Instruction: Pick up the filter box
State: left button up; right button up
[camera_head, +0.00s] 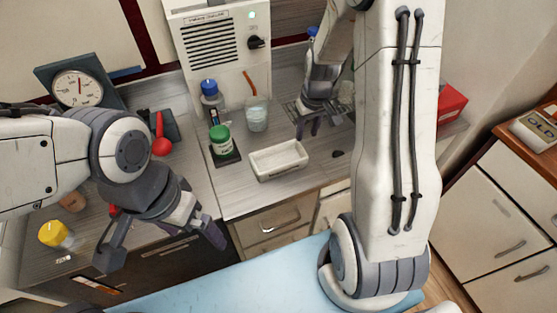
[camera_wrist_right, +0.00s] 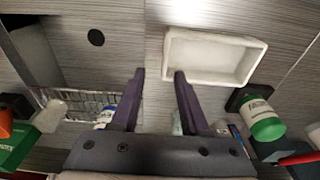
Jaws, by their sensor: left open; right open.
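No box in view carries a readable filter label, so I cannot tell which one is the filter box. A red box (camera_head: 451,103) stands at the right end of the counter, partly hidden behind my right arm. A green box (camera_wrist_right: 18,145) with white lettering shows at the lower left of the right wrist view, cut off by the edge. My right gripper (camera_head: 309,126) is open and empty over the counter by the wire rack (camera_head: 341,112); its spread fingers also show in the right wrist view (camera_wrist_right: 160,75). My left gripper (camera_head: 164,238) is open and empty in front of the counter.
A white tray (camera_head: 279,160), a green-capped jar (camera_head: 221,139), a blue-capped bottle (camera_head: 211,96) and a beaker with a rod (camera_head: 256,115) stand left of my right gripper. A scale (camera_head: 77,88) and a yellow-capped jar (camera_head: 55,235) are further left.

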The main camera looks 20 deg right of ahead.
aim_at(302, 148)
notch_tip(302, 148, down, 2)
jog(key=shift+w+f, duration=0.1)
jog(key=f, duration=0.2)
jog(key=a+f+p, duration=0.1)
jog(key=f, duration=0.1)
jog(key=shift+f, duration=0.35)
jog(key=shift+w+f, duration=0.1)
jog(key=shift+f, duration=0.3)
grip_shut()
dwell(0.8)
